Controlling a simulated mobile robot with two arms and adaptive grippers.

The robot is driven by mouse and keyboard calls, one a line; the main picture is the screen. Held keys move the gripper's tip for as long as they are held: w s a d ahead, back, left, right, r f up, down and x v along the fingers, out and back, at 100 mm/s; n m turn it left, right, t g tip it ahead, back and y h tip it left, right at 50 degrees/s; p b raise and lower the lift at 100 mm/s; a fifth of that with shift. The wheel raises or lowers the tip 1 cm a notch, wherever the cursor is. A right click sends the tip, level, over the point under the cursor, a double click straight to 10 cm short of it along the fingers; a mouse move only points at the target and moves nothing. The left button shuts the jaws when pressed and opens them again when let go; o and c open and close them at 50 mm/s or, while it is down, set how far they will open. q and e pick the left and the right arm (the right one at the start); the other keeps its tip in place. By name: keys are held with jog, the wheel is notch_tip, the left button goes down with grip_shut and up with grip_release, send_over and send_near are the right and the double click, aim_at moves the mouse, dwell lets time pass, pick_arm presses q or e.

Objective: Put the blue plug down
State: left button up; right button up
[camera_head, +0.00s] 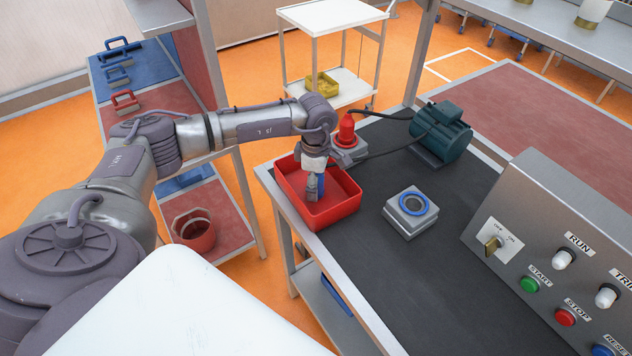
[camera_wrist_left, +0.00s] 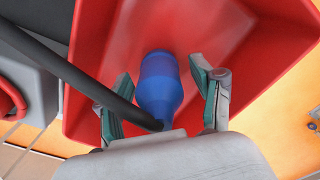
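The blue plug (camera_wrist_left: 160,82) is inside the red tray (camera_head: 342,212), between the fingers of my left gripper (camera_wrist_left: 165,98). A gap shows on both sides of it, so the fingers do not touch it. A dark cable (camera_wrist_left: 85,82) runs to its near end. In the head view my left gripper (camera_head: 315,186) points down into the tray and partly hides the blue plug (camera_head: 321,184). I cannot tell whether the plug rests on the tray floor. A grey box with a blue-ringed socket (camera_head: 410,208) stands right of the tray. My right gripper is out of view.
A red plug (camera_head: 346,128) stands in a red-ringed socket box (camera_head: 350,151) behind the tray. A green motor (camera_head: 441,131) with cables is at the back. A control panel (camera_head: 560,255) stands at the right. The dark mat (camera_head: 385,265) is bare in front of the blue-ringed box.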

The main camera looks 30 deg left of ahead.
pick_arm(q)
jog(key=shift+r+p, duration=0.9)
jog(key=shift+p, duration=0.05)
notch_tip(320, 180, up, 10)
jog(key=b, duration=0.3)
jog(key=shift+r+b, duration=0.25)
jog(key=shift+b, duration=0.05)
jog(key=shift+r, duration=0.45)
